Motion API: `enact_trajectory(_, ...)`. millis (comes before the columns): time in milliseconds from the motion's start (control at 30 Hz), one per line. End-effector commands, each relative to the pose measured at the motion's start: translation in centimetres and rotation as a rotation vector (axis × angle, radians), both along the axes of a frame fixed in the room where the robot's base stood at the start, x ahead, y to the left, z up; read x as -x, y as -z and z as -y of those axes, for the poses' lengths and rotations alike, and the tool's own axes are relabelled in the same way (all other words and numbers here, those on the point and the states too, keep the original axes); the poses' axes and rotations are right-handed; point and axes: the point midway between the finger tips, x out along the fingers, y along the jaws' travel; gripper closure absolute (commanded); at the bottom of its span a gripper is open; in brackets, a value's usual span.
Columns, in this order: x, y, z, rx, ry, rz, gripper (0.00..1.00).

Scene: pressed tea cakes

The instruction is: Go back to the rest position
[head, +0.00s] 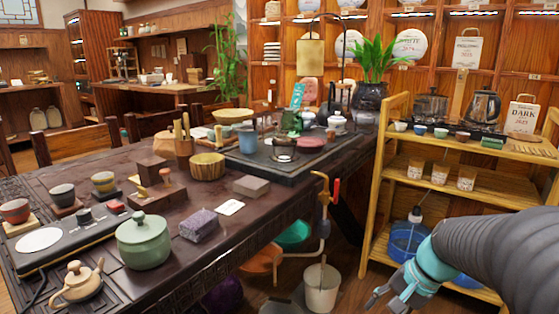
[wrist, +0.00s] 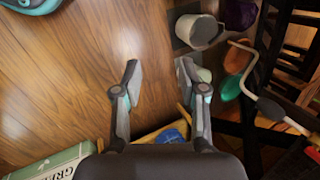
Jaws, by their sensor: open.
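My gripper (wrist: 158,82) is open and empty in the wrist view, its two fingers spread apart above the wooden floor. In the head view my gripper (head: 388,297) hangs low at the bottom right, in front of the wooden shelf rack (head: 372,215) and right of the white bucket (head: 322,288). My arm enters from the right edge. No object touches the fingers in either view.
The dark tea table (head: 120,185) holds a green lidded jar (head: 143,242), a teapot (head: 78,283), cups and a tea tray.

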Motion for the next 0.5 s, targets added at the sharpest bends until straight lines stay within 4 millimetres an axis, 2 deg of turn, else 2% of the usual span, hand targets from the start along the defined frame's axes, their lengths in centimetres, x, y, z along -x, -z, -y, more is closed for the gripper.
enact_trajectory(33, 1.6, -0.5, -0.4, 0.075, -0.079, 0.027, 0.58)
enact_trajectory(200, 5.7, -1.5, -0.9, 0.301, -0.312, 0.104, 0.58)
enact_trajectory(500, 11.3, -4.1, -2.7, 0.561, -0.567, 0.255, 0.58)
